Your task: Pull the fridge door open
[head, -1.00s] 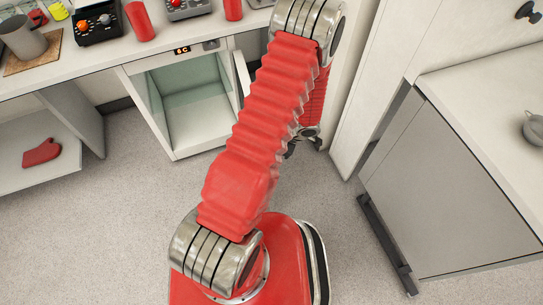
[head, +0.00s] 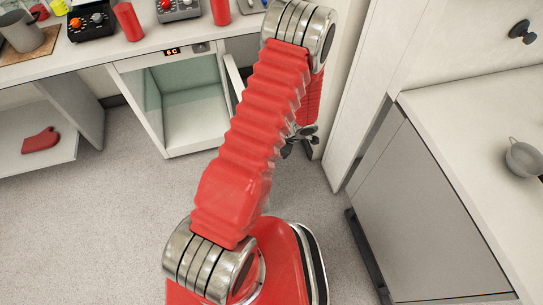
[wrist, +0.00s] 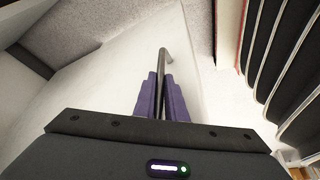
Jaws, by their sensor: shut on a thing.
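The fridge (head: 188,105) is built in under the counter, with its pale, empty inside in view. Its door (head: 234,78) stands swung out at the right side of the opening, mostly hidden behind my red arm. In the wrist view, the white door panel (wrist: 100,75) fills the left and middle. My gripper's purple fingers (wrist: 160,82) are shut on the dark bar handle (wrist: 163,60), whose bent end sticks out past the fingertips. In the head view, only a dark part of my gripper (head: 298,142) shows beside the arm.
A tall white cabinet wall (head: 350,110) stands close to the right of my arm. A grey-fronted counter (head: 430,215) with a bowl (head: 524,158) is farther right. A red mitt (head: 40,141) lies on a low shelf at left. The grey floor (head: 90,225) at left is clear.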

